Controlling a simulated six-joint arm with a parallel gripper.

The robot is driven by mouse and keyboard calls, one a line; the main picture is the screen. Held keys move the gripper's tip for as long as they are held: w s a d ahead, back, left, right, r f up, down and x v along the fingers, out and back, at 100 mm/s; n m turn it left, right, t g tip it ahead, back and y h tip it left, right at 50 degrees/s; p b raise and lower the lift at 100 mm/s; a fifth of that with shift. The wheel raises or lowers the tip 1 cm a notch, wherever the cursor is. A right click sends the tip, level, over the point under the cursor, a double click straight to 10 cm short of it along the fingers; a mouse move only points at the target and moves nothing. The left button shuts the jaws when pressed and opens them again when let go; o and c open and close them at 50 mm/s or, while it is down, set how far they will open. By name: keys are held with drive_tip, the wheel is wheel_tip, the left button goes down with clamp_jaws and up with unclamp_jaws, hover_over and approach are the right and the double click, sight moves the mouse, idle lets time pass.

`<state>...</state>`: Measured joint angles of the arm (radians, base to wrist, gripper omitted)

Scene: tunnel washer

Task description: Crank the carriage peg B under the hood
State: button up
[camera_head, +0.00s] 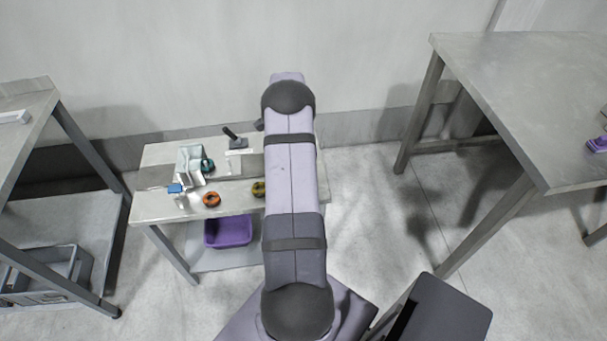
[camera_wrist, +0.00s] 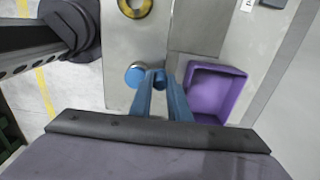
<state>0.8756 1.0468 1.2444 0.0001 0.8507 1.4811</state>
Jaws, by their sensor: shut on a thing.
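In the wrist view, my gripper (camera_wrist: 155,77) has its two blue fingers closed together at the tips, beside a round blue crank disc (camera_wrist: 135,75). The tips are shut on what appears to be the crank's small handle, mostly hidden between them. A yellow ring (camera_wrist: 133,8) sits on the grey bench top, and an olive ring shows in the head view (camera_head: 258,188). There, a pale boxy hood (camera_head: 190,160) stands towards the left end of the bench, with a teal ring (camera_head: 207,165) at its right side. I cannot tell which peg is B.
An orange ring (camera_head: 211,199) lies near the front edge, a blue block (camera_head: 175,188) at the left end and a black lever (camera_head: 232,135) at the back. A purple bin (camera_head: 228,232) sits on the lower shelf. Larger tables stand left and right.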

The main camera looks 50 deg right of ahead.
drive_tip(key=shift+d, duration=0.15)
drive_tip(key=shift+s+d, duration=0.7)
drive_tip(key=shift+s, duration=0.2)
drive_tip(key=shift+s+d+p, duration=0.1)
drive_tip(key=shift+s+p, duration=0.25)
drive_tip(key=shift+s, duration=1.05)
